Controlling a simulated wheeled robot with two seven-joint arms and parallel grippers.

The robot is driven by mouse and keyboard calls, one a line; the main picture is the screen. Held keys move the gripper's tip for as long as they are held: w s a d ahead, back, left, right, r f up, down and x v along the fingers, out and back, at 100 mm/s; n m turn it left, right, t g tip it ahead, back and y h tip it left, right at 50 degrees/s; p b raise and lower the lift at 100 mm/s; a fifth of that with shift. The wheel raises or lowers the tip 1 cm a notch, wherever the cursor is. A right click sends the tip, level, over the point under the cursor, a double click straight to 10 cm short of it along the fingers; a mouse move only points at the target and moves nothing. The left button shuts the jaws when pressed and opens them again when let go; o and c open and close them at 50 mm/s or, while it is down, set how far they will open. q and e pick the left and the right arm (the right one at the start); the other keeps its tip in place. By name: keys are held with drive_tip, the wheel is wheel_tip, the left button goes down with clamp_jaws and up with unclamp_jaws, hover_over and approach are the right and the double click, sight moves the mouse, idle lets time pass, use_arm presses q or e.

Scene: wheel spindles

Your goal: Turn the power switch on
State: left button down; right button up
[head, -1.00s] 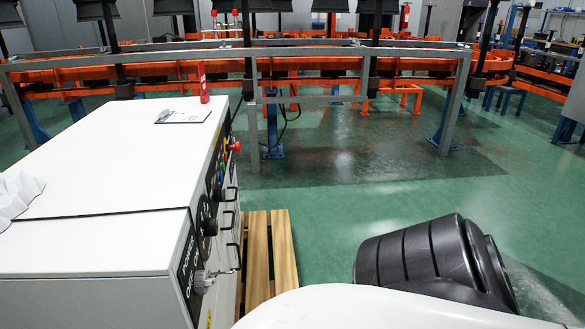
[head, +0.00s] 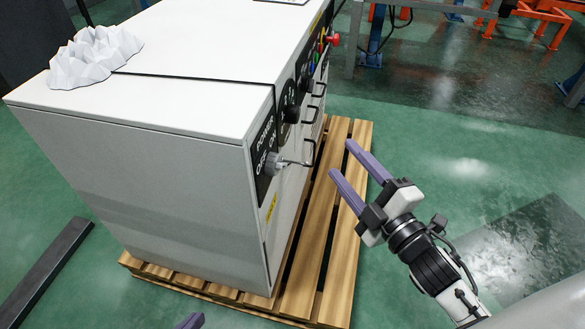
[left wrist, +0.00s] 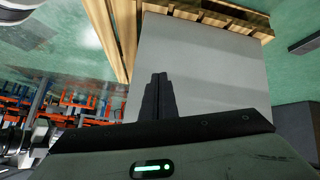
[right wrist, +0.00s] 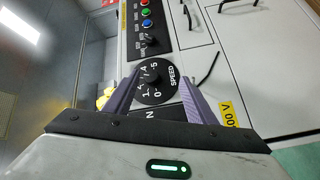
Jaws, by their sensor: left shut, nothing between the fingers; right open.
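The power switch (head: 275,163) is a grey knob with a lever on a black panel marked POWER and OFF, at the near end of the white cabinet's (head: 150,160) front. My right gripper (head: 341,158) is open and empty, to the right of the panel and apart from the switch in the head view. In the right wrist view its fingers (right wrist: 160,78) frame the black SPEED dial (right wrist: 153,82); the power switch is hidden there. My left gripper (left wrist: 158,78) is shut and empty, facing the cabinet's plain grey side; only a fingertip (head: 190,321) shows in the head view.
The cabinet stands on a wooden pallet (head: 345,235). Handles, knobs, coloured buttons and a red emergency button (head: 333,39) line its front. A crumpled white object (head: 95,57) lies on top. Green floor is open to the right; a dark beam (head: 45,270) lies left.

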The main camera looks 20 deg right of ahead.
sight(285, 165)
wheel_tip(285, 165, up, 7)
drive_tip(key=s+a+n+g+y+b, duration=0.1)
drive_tip(key=a+n+g+y+b, duration=0.15)
drive_tip(key=n+y, duration=1.35)
wheel_tip(285, 165, down, 4)
drive_tip(key=s+a+n+g+h, duration=0.1)
drive_tip(key=n+g+h, duration=0.15)
drive_tip(key=n, duration=0.55)
drive_tip(key=s+n+g+h, duration=0.1)
drive_tip(key=s+n+g, duration=0.15)
drive_tip(key=n, duration=0.55)
use_arm(q)
drive_tip(key=shift+w+d+r+h+b, duration=0.15)
drive_tip(key=shift+d+r+h+b, duration=0.15)
drive_tip(key=shift+d, duration=0.25)
drive_tip(key=shift+w+d+r+h+b, duration=0.1)
drive_tip(key=shift+d+r+h, duration=0.1)
drive_tip(key=shift+d+h, duration=0.25)
use_arm(e)
drive_tip(key=shift+g, duration=0.25)
drive_tip(key=x, duration=1)
drive_tip(key=shift+w+d, duration=0.1)
drive_tip(key=shift+w, duration=0.3)
drive_tip(key=c, duration=1)
